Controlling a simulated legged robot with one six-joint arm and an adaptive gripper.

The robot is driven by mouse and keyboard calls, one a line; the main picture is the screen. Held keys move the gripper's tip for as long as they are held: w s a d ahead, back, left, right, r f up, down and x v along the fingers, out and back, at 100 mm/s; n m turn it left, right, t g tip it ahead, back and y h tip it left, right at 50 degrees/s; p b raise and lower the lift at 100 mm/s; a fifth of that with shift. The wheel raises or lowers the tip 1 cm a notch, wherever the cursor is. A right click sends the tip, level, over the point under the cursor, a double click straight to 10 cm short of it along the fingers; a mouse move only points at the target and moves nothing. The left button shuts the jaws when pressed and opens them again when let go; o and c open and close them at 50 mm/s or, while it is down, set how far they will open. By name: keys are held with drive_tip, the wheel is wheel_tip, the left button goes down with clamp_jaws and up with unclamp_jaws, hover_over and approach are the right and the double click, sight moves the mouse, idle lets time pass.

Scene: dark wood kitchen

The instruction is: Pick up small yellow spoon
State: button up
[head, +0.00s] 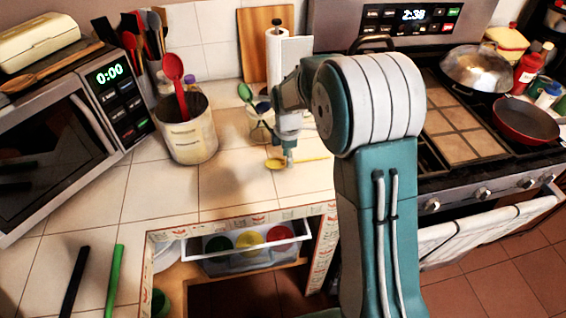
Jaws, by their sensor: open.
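The small yellow spoon (274,164) lies on the white tiled counter, its bowl to the left and its thin handle running right. My gripper (289,160) points down at the spoon, just right of its bowl, over the handle. The gripper is open. The picture is too small to tell whether the fingers touch the spoon or sit around its handle. Part of the handle is hidden behind the gripper.
A jar (262,128) with a green spoon stands close behind my gripper. A larger pot (190,140) with a red spoon is to the left. A paper towel roll (275,60) is behind. The stove (465,135) is right. The counter front-left of the spoon is clear.

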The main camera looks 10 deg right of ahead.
drive_tip(key=shift+f, duration=0.4)
clamp_jaws()
drive_tip(key=shift+r, duration=0.1)
